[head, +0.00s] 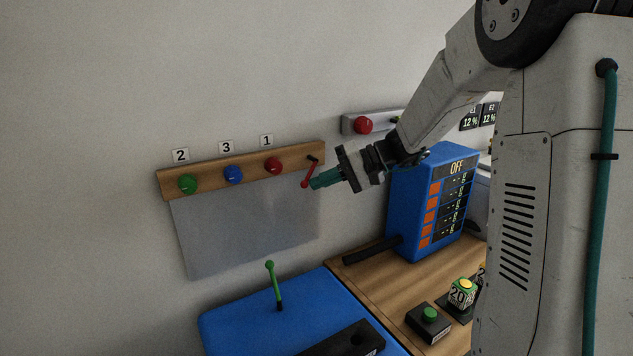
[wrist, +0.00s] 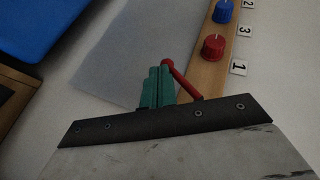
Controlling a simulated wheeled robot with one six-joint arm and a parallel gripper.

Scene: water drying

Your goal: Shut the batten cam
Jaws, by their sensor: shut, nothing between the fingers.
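The batten (head: 210,179) is a wooden strip on the wall with green, blue and red knobs. Its cam appears to be the red lever (head: 309,174) at the batten's right end, slanting down and left from a dark pivot. A translucent grey sheet (head: 245,238) hangs below the batten. My gripper (head: 314,184) has teal fingers, closed together and empty, with the tips right beside the lever's lower end. In the wrist view, the fingers (wrist: 160,72) are side by side next to the red lever (wrist: 182,80); I cannot tell whether they touch it.
A blue box marked OFF (head: 432,205) stands on the wooden table (head: 385,285) right of my gripper. A blue block (head: 250,325) with a green lever (head: 272,284) is below the sheet. A grey rail with a red knob (head: 363,125) is above my gripper.

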